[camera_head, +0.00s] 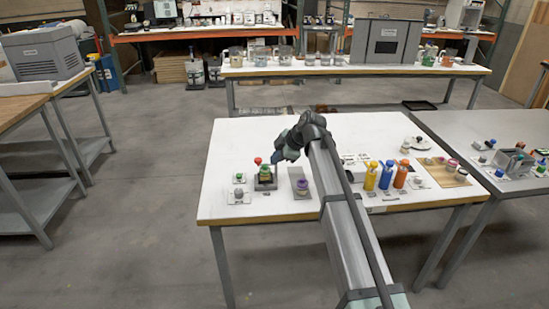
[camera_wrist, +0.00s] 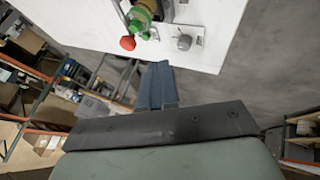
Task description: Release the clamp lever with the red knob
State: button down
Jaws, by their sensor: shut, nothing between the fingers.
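The red knob (camera_head: 258,160) of the clamp lever stands above the left side of a small dark fixture (camera_head: 265,184) on the white table. The fixture holds a green-topped container (camera_head: 264,170). In the wrist view the red knob (camera_wrist: 127,43) shows beside the green part (camera_wrist: 140,20), up and left of my fingertips. My gripper (camera_head: 276,159) is just right of the knob in the head view, apart from it. In the wrist view my gripper (camera_wrist: 158,66) has its blue fingers together and empty. Most of the lever's arm is too small to make out.
A grey knobbed item (camera_wrist: 184,42) on a white plate stands near the fixture. Blue, yellow and orange bottles (camera_head: 385,175) stand farther right. The table's front left (camera_head: 225,205) is mostly clear.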

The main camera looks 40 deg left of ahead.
jog(key=shift+w+a+f, duration=0.3)
jog(key=shift+a+f, duration=0.8)
jog(key=shift+a, duration=0.25)
jog(key=shift+w+a+f, duration=0.35)
jog(key=shift+a+f, duration=0.7)
jog(key=shift+a, duration=0.35)
jog(key=shift+w+a+f, duration=0.3)
jog(key=shift+a+f, duration=0.8)
jog(key=shift+a, duration=0.25)
